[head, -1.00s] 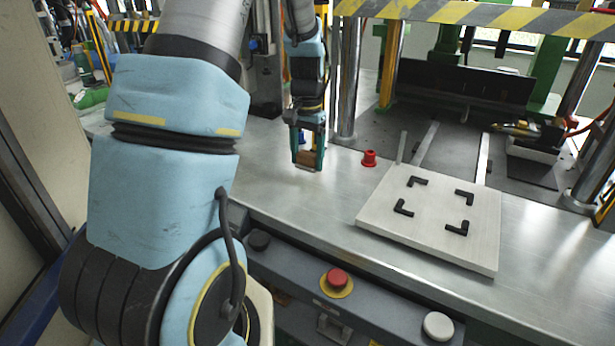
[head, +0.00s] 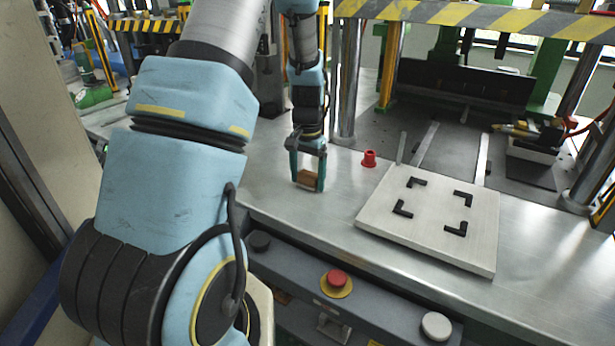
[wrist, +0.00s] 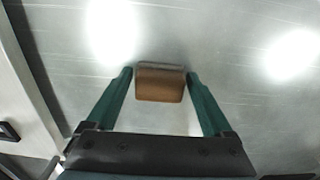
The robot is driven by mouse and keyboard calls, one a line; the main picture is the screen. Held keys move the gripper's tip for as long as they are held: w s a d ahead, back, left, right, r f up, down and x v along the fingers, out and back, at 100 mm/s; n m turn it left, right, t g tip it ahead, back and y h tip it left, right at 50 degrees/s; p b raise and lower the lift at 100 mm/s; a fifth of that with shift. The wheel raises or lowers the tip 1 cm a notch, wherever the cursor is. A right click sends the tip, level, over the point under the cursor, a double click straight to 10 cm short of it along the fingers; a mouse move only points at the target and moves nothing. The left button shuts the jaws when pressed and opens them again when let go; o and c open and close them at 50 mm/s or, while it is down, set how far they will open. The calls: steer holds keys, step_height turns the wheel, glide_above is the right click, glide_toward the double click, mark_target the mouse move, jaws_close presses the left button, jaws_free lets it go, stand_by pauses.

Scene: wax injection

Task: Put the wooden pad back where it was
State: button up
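The wooden pad is a small brown block (head: 306,178) low over or on the metal table, left of the red cap. My gripper (head: 307,184) points down with its green fingers on either side of it. In the wrist view the pad (wrist: 160,84) sits between the fingertips (wrist: 160,76), with a narrow gap at its left side and hardly any at its right. The fingers look slightly open around it. A pale reflection lies against its far edge, so it is at or very near the table surface.
A pale square board (head: 432,218) with black corner brackets lies right of the gripper. A small red cap (head: 369,159) stands between them. A metal post (head: 348,90) rises behind. Buttons, one of them red (head: 337,278), line the table's front panel. Bare metal (head: 262,188) surrounds the pad.

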mark_target(308, 174)
steer(key=shift+o, duration=0.9)
step_height(308, 174, up, 12)
steer(key=b, duration=0.2)
steer(key=s+a+f+n+t, duration=0.1)
steer(key=s+a+n, duration=0.5)
steer(key=s+a, duration=0.7)
steer(key=shift+s+f+t, duration=0.3)
steer(key=shift+s+f, duration=0.55)
steer(key=shift+s, duration=0.15)
